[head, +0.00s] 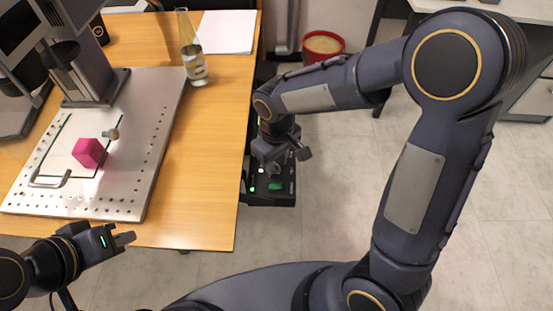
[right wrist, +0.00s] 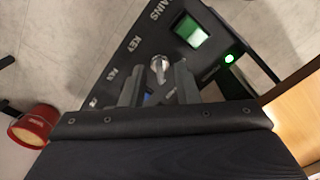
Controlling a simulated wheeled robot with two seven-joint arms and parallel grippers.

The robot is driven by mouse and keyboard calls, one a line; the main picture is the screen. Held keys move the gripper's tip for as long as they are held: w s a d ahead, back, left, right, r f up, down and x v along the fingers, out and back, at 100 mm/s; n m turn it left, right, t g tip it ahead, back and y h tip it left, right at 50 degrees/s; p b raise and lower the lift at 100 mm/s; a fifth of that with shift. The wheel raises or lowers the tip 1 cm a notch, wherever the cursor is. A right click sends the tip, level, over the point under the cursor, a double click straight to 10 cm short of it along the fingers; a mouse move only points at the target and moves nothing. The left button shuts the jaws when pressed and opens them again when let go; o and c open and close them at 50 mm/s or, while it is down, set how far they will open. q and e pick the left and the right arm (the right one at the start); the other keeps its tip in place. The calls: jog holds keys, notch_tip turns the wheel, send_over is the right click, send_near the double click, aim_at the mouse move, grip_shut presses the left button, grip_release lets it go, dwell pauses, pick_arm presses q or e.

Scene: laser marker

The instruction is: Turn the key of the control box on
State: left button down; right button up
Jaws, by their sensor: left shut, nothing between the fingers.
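The black control box (head: 288,198) hangs low beside the right edge of the table in the head view. In the right wrist view, the control box (right wrist: 150,30) shows a lit green MAINS switch, a green light and the silver key (right wrist: 159,66) beside the KEY label. My right gripper (right wrist: 157,80) is open, its two dark fingers apart, with the key showing between and just beyond their tips. In the head view my right gripper (head: 284,156) is over the box and partly hides it. My left gripper (head: 130,239) is shut and empty near the table's front edge.
The wooden table (head: 222,120) carries a metal plate (head: 150,140) with a pink cube (head: 89,153), a glass bottle (head: 193,50) and paper (head: 227,30). A red bin (head: 323,46) stands on the floor behind the arm. Open floor lies to the right.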

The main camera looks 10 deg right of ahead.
aim_at(276, 164)
notch_tip(276, 164, up, 8)
jog(key=shift+f+p, duration=0.1)
jog(key=shift+p, duration=0.85)
jog(key=s+d+r+m+t+y, duration=0.25)
jog(key=s+d+m, duration=0.2)
jog(key=s, duration=0.35)
jog(key=s+d+r+m+t+y, duration=0.1)
jog(key=s+d+r+m+t, duration=0.3)
jog(key=s, duration=0.5)
notch_tip(276, 164, up, 13)
jog(key=d+n+p, duration=0.1)
jog(key=p, duration=1.3)
jog(key=shift+w+r+g+p, duration=0.2)
jog(key=shift+w+g+p, duration=0.1)
jog(key=shift+g, duration=0.15)
